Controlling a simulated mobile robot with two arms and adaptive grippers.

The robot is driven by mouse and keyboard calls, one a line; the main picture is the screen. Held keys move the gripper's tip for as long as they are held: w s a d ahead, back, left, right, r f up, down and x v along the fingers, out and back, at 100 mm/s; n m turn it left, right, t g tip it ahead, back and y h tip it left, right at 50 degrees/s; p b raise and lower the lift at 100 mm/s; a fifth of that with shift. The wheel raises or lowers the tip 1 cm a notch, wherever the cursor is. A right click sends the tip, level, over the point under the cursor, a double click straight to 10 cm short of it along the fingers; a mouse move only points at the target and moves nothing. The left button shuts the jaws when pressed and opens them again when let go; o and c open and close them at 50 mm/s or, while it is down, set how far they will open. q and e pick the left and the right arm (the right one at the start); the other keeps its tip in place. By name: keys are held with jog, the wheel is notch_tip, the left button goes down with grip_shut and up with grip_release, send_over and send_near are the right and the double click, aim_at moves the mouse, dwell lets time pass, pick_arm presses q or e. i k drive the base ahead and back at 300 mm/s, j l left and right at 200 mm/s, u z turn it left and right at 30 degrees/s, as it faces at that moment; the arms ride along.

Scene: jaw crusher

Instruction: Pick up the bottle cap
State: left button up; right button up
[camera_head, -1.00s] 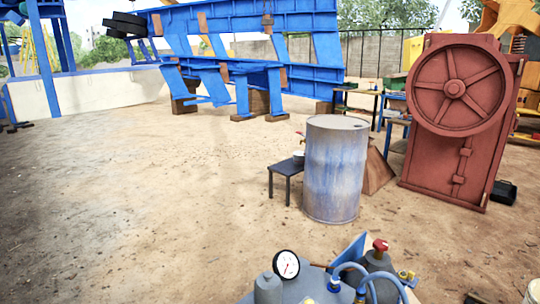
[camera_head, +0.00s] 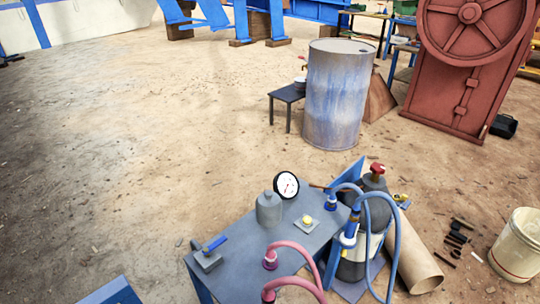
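I cannot make out a loose bottle cap for certain. A grey metal table (camera_head: 232,262) in the lower middle holds a small grey bottle-shaped container (camera_head: 269,208) with a narrow top, which could be a cap. Behind the table's right side stands a dark gas bottle (camera_head: 368,188) with a red knob (camera_head: 377,169) on top. Neither of my grippers shows in the head view.
The table also bears a white dial gauge (camera_head: 286,185), a blue-handled part (camera_head: 214,244), a yellow button (camera_head: 307,220) and pink and blue hoses. A blue-grey drum (camera_head: 333,95) and red crusher (camera_head: 467,65) stand behind. A white bucket (camera_head: 517,245) is right. Sandy ground left is open.

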aim_at(268, 204)
jog(key=i+l+u, duration=0.15)
jog(key=l, duration=0.2)
jog(key=i+l+u, duration=0.15)
jog(key=l, duration=0.2)
jog(key=i+l+u, duration=0.1)
jog(key=l, duration=0.3)
jog(key=i, duration=0.05)
